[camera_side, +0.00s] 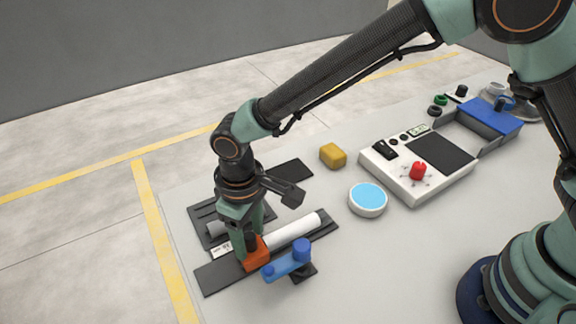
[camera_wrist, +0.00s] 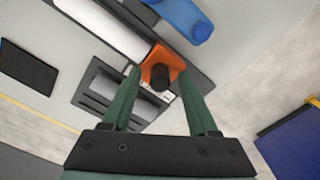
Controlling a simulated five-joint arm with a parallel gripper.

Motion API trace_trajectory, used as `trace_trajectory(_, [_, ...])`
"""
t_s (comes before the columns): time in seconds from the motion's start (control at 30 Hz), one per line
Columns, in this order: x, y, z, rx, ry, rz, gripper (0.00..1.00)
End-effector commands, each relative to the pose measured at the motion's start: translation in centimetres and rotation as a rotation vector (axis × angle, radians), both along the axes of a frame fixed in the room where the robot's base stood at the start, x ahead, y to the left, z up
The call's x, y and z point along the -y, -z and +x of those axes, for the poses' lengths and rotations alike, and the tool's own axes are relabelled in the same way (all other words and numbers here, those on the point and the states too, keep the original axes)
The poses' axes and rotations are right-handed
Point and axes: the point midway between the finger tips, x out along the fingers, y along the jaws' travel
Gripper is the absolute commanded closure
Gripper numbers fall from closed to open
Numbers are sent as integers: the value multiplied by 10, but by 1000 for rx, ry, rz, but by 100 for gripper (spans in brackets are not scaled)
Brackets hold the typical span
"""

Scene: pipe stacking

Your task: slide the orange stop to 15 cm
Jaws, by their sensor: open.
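The orange stop (camera_side: 257,257) sits on a dark rail (camera_side: 219,277) at the near end of a white pipe (camera_side: 293,231). In the wrist view the stop (camera_wrist: 157,61) has a black knob on it, and the pipe (camera_wrist: 103,27) ends beside it. My gripper (camera_wrist: 158,72) is open, its two green fingers on either side of the stop and knob, with visible gaps. In the side view my gripper (camera_side: 243,248) is down at the stop and partly hides it. A small white label strip shows beside the rail; its marks are too small to read.
A blue clamp (camera_side: 288,262) stands close to the stop on the rail's right side. A dark tray with grey pieces (camera_side: 206,212) lies to the left. A yellow block (camera_side: 333,155), a round blue-topped disc (camera_side: 368,198) and a white box with a red knob (camera_side: 408,172) stand farther off.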

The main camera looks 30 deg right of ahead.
Motion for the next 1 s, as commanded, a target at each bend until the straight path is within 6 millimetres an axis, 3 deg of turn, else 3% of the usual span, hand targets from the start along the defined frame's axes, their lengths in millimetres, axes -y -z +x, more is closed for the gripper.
trace_trajectory(0.27, [0, 2, 0, -1, 0, -1, 40])
trace_trajectory(0.3, [0, 2, 0, -1, 0, -1, 44])
trace_trajectory(0.43, [0, 2, 0, -1, 0, -1, 94])
trace_trajectory(0.47, [0, 2, 0, -1, 0, -1, 100])
trace_trajectory(1.0, [0, 2, 0, 0, 0, 0, 100])
